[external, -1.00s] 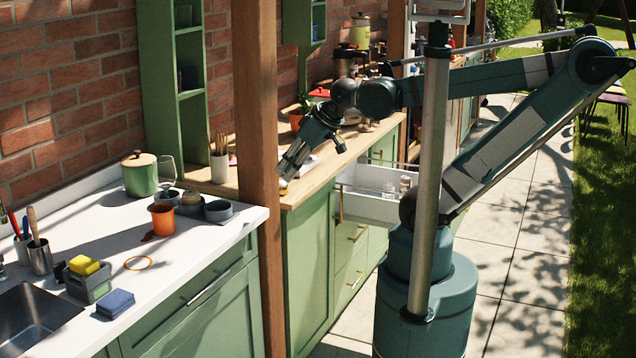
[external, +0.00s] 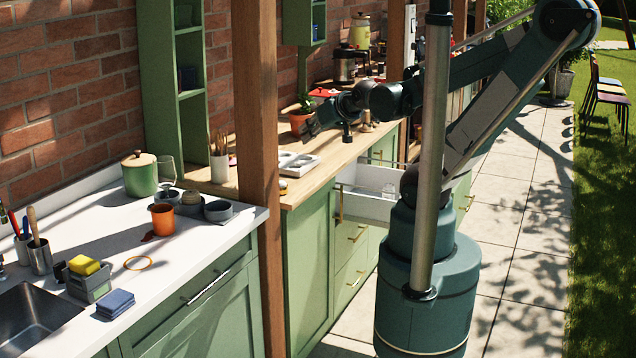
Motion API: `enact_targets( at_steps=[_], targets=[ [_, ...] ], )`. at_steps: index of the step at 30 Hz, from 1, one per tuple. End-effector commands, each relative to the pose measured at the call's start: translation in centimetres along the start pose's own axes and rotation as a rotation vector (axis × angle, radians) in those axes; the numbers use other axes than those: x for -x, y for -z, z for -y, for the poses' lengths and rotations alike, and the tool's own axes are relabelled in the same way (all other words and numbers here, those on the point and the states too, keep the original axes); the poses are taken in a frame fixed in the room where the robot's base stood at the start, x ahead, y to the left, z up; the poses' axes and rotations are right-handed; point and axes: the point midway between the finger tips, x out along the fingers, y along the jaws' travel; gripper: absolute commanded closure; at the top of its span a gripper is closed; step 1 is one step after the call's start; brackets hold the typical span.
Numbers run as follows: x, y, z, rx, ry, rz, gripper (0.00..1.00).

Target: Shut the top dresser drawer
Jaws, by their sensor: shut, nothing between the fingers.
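The top dresser drawer (external: 366,206) is pulled out from the green dresser (external: 308,260). Its white side wall and part of its inside show, with a small clear item (external: 388,190) in it. My arm and the pole hide its right end. My gripper (external: 311,127) is shut and empty. It is above the wooden worktop, beside the potted plant, up and to the left of the drawer and apart from it.
A pale tray with round hollows (external: 297,163) lies on the wooden worktop (external: 330,172). An orange pot with a plant (external: 301,120) stands behind it. A wooden post (external: 258,150) and a metal pole (external: 434,150) stand in front. Paving right of the dresser is clear.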

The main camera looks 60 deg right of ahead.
Motion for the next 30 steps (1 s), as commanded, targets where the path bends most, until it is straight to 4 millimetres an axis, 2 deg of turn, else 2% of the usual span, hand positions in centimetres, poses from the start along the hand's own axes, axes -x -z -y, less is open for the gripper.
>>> enact_targets(
  at_steps=[1,7,30],
  targets=[
    [-0.1,0.8,-1.1,-0.028,-0.018,-0.009,1.00],
    [-1.7,3.1,-4.5,-0.170,-0.063,0.007,1.00],
    [-10.6,8.5,-12.4,-0.708,-0.115,0.275,1.00]
  ],
)
